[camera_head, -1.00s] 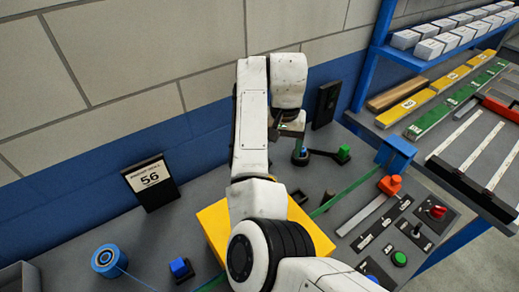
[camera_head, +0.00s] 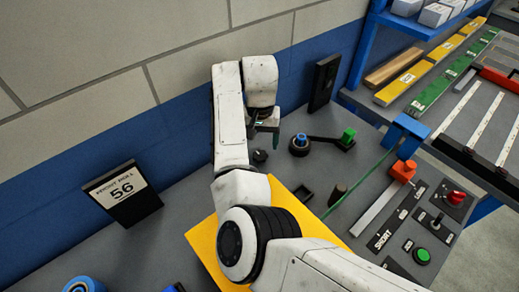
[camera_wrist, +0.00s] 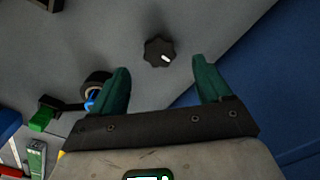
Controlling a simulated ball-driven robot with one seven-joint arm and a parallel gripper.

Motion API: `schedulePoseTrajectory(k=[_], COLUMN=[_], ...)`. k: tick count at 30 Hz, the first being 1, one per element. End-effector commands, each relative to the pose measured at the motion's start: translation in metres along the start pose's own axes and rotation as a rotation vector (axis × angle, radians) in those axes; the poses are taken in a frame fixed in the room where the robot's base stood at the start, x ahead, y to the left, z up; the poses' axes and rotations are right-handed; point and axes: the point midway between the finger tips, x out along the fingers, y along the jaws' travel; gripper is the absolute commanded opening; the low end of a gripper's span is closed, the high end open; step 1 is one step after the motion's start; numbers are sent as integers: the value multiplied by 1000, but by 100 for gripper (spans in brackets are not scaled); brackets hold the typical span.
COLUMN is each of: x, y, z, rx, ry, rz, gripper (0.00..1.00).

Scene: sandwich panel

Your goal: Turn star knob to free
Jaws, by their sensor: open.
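The star knob (camera_wrist: 159,52) is a small black lobed knob with a white mark, on the grey panel. In the wrist view it lies just beyond and between the fingertips, apart from both. It also shows in the head view as a small dark knob (camera_head: 260,156) just below my gripper. My gripper (camera_wrist: 161,76) has two green fingers, spread wide with nothing between them. In the head view my gripper (camera_head: 270,135) points down, partly hidden by my own arm. I cannot read any label for the knob's positions.
A blue-topped round post (camera_head: 300,143) with a black arm to a green block (camera_head: 348,134) stands right of the knob. A black upright block (camera_head: 323,82) stands by the blue wall. A sign reading 56 (camera_head: 122,191) is at left. A red-handled slider (camera_head: 403,171) is at right.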

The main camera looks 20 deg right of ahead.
Motion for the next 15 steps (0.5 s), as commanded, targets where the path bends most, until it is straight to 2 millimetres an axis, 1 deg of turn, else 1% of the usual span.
schedulePoseTrajectory(k=[1,3,6,10,15], x=[9,21,34,46,51], y=[0,0,0,0,0], z=[0,0,0,0,0], rx=[-1,-1,-1,0,0], ry=[-3,-2,-2,-1,1], rz=[1,1,1,0,-1], gripper=[78,78,78,78,78])
